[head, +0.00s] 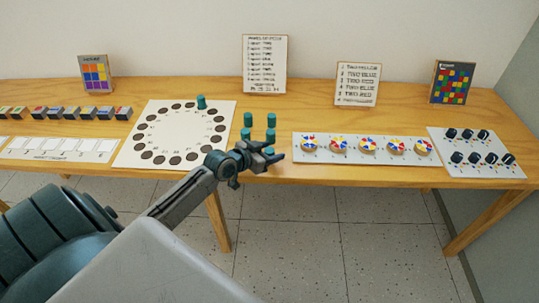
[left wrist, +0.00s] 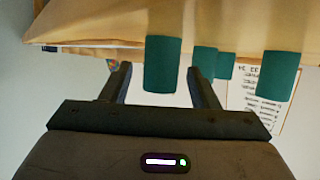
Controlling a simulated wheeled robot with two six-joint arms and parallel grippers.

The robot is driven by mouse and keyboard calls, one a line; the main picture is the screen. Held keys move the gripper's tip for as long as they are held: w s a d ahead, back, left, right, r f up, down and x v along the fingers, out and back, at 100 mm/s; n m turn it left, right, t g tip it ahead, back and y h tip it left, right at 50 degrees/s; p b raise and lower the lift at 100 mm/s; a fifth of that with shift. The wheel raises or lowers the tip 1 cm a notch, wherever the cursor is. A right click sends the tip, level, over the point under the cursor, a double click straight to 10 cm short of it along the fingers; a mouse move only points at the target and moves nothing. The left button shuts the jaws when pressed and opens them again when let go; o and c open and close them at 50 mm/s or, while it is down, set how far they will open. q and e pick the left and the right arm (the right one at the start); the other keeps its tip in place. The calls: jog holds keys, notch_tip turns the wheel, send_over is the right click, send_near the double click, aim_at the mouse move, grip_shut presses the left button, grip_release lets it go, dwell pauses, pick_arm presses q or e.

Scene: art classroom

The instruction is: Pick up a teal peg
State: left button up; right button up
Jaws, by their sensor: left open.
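Several teal pegs stand upright in a small cluster on the wooden table, among them a back left peg (head: 248,119), a back right peg (head: 271,120) and a peg (head: 270,135) just behind my gripper. My left gripper (head: 270,153) is open at the near side of the cluster. In the left wrist view, which looks upside down, one teal peg (left wrist: 162,64) shows between the two fingers (left wrist: 160,85), with space on both sides. Other pegs (left wrist: 279,78) show to the right. The gripper partly hides the nearest peg in the head view. My right gripper is out of view.
A white board (head: 205,125) with a ring of dark holes lies left of the cluster, with one teal peg (head: 201,102) on it. A white strip with coloured discs (head: 338,145) and a panel of dark knobs (head: 470,135) lie right. Upright cards (head: 265,63) stand behind.

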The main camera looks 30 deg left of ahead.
pick_arm(q)
jog(key=c, duration=1)
jog(key=shift+c, duration=0.2)
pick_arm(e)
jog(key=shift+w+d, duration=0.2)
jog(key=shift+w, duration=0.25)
